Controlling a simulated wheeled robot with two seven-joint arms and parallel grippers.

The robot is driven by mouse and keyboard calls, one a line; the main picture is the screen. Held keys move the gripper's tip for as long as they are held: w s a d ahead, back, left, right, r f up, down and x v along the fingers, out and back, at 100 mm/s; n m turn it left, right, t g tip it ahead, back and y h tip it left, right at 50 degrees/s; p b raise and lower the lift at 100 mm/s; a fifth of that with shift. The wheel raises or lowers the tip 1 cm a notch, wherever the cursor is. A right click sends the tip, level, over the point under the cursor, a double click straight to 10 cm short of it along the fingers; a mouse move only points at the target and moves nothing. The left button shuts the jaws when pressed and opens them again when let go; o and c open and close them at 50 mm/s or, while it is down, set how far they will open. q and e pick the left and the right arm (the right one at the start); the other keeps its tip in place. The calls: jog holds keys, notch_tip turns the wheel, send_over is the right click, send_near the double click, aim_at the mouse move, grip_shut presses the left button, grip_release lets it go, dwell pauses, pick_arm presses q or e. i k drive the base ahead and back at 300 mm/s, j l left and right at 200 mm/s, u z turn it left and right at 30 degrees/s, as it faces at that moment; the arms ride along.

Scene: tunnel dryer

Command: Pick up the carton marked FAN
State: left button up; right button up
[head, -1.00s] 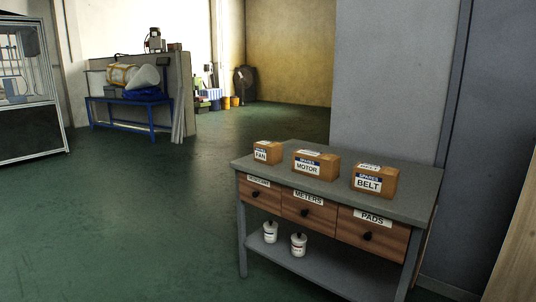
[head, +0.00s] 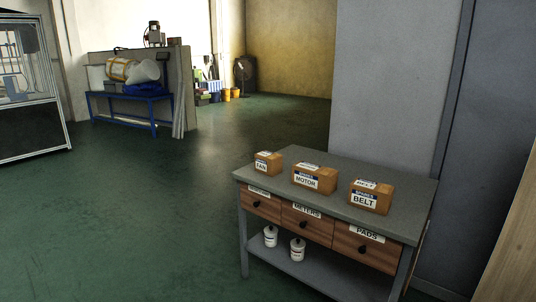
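The carton marked FAN (head: 267,163) is a small brown box with a white and blue label. It stands on the left end of a grey workbench top (head: 370,215) in the head view. It is the smallest of the cartons on the bench. Neither of my grippers is in view.
A MOTOR carton (head: 314,179) and a BELT carton (head: 370,196) stand to its right. The bench has wooden drawers (head: 307,221) and a lower shelf with two white pots (head: 298,249). A grey wall stands behind. Open green floor (head: 130,220) lies to the left.

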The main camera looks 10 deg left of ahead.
aim_at(269, 163)
jog(key=i+j+u, duration=0.25)
jog(key=i, duration=0.75)
jog(key=i+l+u, duration=0.3)
jog(key=i, duration=0.65)
jog(key=j, duration=0.1)
